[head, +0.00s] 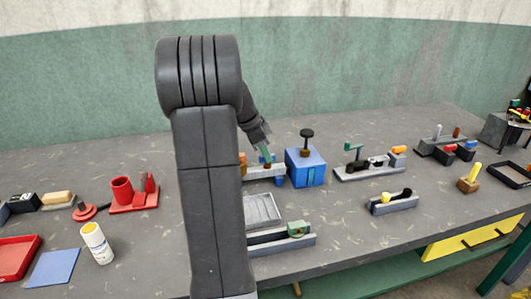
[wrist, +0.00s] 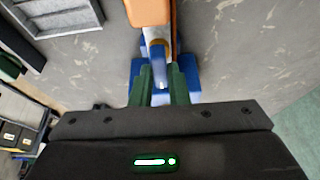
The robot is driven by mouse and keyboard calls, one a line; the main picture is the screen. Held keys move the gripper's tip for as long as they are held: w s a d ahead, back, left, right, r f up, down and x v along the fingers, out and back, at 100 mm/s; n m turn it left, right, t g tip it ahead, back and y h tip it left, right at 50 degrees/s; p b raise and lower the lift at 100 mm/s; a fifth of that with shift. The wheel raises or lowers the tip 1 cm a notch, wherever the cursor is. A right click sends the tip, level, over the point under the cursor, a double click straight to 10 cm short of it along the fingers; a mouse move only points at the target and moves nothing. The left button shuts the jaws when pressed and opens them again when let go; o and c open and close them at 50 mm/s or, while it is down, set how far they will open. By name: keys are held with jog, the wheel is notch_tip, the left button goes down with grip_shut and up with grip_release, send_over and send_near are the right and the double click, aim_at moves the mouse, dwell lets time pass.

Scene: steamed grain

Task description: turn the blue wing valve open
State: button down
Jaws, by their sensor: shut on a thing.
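The blue wing valve (wrist: 160,50) shows in the wrist view between the green fingers of my gripper (wrist: 163,86). The gripper is shut on its blue wing. Wider blue parts show on both sides of the fingers, and a whitish part lies between them. In the head view my gripper (head: 267,155) points down at the grey fixture (head: 262,172) left of the blue box, and little of the valve can be made out there. The fingers and my arm hide part of the valve, and its exact turn angle cannot be told.
A blue box (head: 305,168) with a dark knob stands close to the right of the gripper. An orange part (wrist: 150,12) is just beyond the valve. A grey grooved tray (head: 262,210) lies in front. Bare table lies between the box and the front edge.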

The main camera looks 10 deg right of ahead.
jog(key=c, duration=1.4)
grip_release()
jog(key=v, duration=1.3)
jog(key=shift+a+r+p, duration=0.2)
jog(key=shift+r+p, duration=0.1)
jog(key=shift+p, duration=0.1)
jog(key=x, duration=1.3)
jog(key=shift+d+f+b, duration=0.2)
jog(key=shift+f+b, duration=0.1)
jog(key=shift+b, duration=0.05)
